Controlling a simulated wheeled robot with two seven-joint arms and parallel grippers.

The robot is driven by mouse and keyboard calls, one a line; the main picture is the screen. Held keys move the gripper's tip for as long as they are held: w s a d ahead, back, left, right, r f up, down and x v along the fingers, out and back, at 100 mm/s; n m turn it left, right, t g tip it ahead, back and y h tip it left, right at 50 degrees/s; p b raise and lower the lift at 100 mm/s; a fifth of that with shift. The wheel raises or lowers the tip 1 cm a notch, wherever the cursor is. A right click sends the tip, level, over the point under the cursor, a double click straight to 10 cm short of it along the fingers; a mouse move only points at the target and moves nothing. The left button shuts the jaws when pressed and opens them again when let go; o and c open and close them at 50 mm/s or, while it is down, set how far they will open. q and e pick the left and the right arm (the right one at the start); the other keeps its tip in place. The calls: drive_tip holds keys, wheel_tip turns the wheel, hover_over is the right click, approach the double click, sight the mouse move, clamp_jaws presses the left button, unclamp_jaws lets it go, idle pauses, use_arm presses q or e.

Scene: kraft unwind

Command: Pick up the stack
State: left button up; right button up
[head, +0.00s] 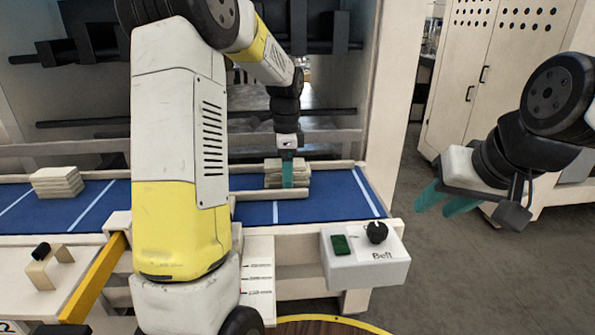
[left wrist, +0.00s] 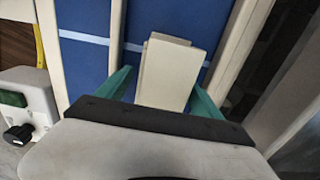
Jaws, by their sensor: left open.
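A stack of flat cream pieces (head: 273,174) lies on the blue belt (head: 325,205) inside a low pale frame. My left gripper (head: 287,172) is down at this stack, with a green finger in front of it in the head view. In the left wrist view the stack (left wrist: 168,72) lies between the two spread green fingers of my left gripper (left wrist: 163,92), with a gap at least on the left side. Another cream stack (head: 57,181) lies on the belt at the left. My right gripper (head: 450,203) hangs at the right over the floor, its green fingers apart and empty.
A control box marked Belt (head: 365,256), with a green button and a black knob, stands at the belt's front edge. Pale rails run along the belt. A pale cabinet (head: 490,75) stands at the back right. The floor at the right is clear.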

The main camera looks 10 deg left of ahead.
use_arm(q)
drive_tip(key=shift+c, duration=0.5)
drive_tip(key=c, duration=1.4)
drive_tip(key=shift+o, duration=0.2)
drive_tip(key=shift+r, duration=0.1)
